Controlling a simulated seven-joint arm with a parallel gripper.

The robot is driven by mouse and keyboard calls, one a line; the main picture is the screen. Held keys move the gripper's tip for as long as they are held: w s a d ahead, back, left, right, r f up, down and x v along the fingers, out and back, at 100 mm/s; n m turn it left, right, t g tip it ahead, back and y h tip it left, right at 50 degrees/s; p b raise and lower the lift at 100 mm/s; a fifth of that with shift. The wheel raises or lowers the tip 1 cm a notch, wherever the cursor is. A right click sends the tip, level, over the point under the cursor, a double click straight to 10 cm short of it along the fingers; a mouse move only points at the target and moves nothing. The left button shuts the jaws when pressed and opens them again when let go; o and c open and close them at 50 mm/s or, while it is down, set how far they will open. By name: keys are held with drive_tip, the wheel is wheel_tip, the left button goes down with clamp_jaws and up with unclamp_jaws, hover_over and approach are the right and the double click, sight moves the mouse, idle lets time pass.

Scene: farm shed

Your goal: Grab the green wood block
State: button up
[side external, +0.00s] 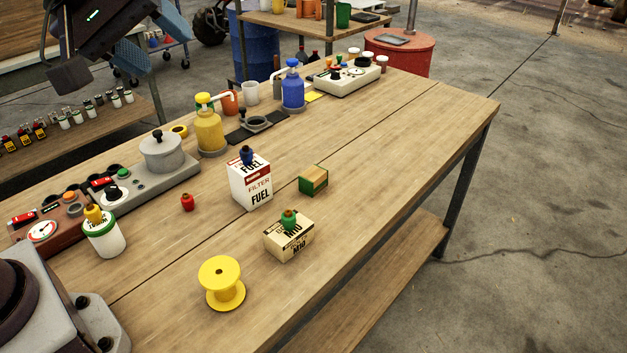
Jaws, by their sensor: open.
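The green wood block (314,180) lies on the wooden workbench, right of the white fuel filter box (250,182). It shows green sides and a bare wood-coloured face. My gripper (102,66) is at the upper left of the side external view, high above the bench and far from the block. Its fingers are apart with nothing between them. Part of it is cut off by the top edge.
A small box with a green knob-like piece (289,239) stands just in front of the block. A yellow spool (222,283) is nearer the front. Bottles, gauges and a pot (161,152) line the back. The bench's right side (420,125) is clear.

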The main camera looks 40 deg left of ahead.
drive_tip(key=w+a+n+t, duration=0.1)
drive_tip(key=w+n+t, duration=0.2)
drive_tip(key=w+n, duration=0.75)
drive_tip(key=w+a+n+t, duration=0.15)
drive_tip(key=w+n, duration=0.35)
drive_tip(key=n, duration=1)
drive_tip(key=shift+t+y, duration=0.35)
drive_tip(key=shift+y, duration=0.05)
drive_tip(key=f, duration=3.2)
drive_tip(key=shift+s+d+f, duration=0.15)
drive_tip(key=shift+d+f, duration=0.2)
approach(306, 179)
drive_tip(key=x, duration=0.4)
drive_tip(key=shift+d, duration=0.1)
drive_tip(key=shift+x, duration=2.8)
drive_tip(key=c, duration=0.7)
